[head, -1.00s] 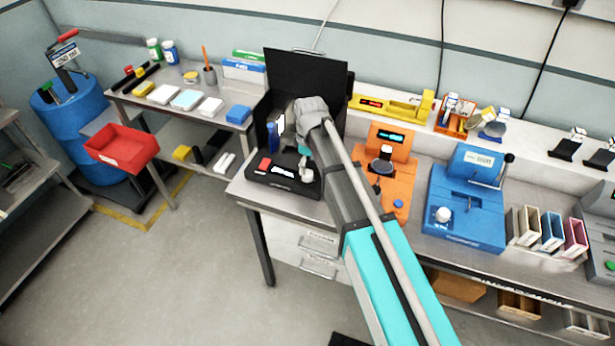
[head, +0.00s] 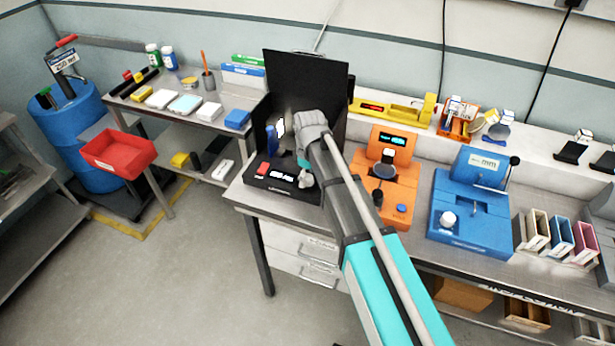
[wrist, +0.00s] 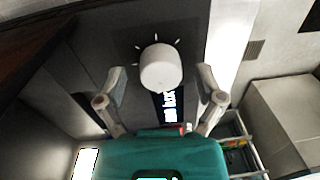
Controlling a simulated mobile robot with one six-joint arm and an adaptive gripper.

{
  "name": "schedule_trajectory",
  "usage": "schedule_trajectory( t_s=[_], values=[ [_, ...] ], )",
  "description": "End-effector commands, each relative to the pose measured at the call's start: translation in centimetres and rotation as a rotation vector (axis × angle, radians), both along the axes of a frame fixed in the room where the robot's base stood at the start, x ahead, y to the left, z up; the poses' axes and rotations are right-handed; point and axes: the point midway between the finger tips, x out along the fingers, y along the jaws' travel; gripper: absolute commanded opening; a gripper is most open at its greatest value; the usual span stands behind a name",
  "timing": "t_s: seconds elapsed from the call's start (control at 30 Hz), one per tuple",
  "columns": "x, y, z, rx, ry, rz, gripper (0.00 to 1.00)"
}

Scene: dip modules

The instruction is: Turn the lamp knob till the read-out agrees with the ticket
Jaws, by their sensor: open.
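The lamp knob (wrist: 160,67) is a pale round knob with white tick marks around it, on the dark face of a black unit (head: 275,190) with a tall black hood (head: 310,80). My gripper (wrist: 163,75) is open, with one finger on each side of the knob and a gap to each; no grip shows. The lit read-out (wrist: 172,105) lies close to the knob, partly hidden by my gripper; its digits are too blurred to read. It also shows in the head view (head: 282,175). I cannot make out which thing is the ticket.
A red button (head: 263,169) and a blue bottle-like thing (head: 271,139) are on the black unit. An orange device (head: 390,165) and a blue device (head: 470,215) stand to the right on the bench. A red bin (head: 118,153) is at left. The floor in front is clear.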

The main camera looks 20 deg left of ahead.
Motion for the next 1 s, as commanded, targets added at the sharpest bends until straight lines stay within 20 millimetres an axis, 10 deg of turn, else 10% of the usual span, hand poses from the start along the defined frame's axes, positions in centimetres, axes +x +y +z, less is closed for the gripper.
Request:
schedule_trajectory(
  t_s=[0.47, 1.0],
  values=[
    [0.01, -0.01, 0.0, 0.0, 0.0, 0.0, 0.04],
    [0.01, -0.06, -0.01, 0.0, 0.0, -0.125, 0.04]
  ],
)
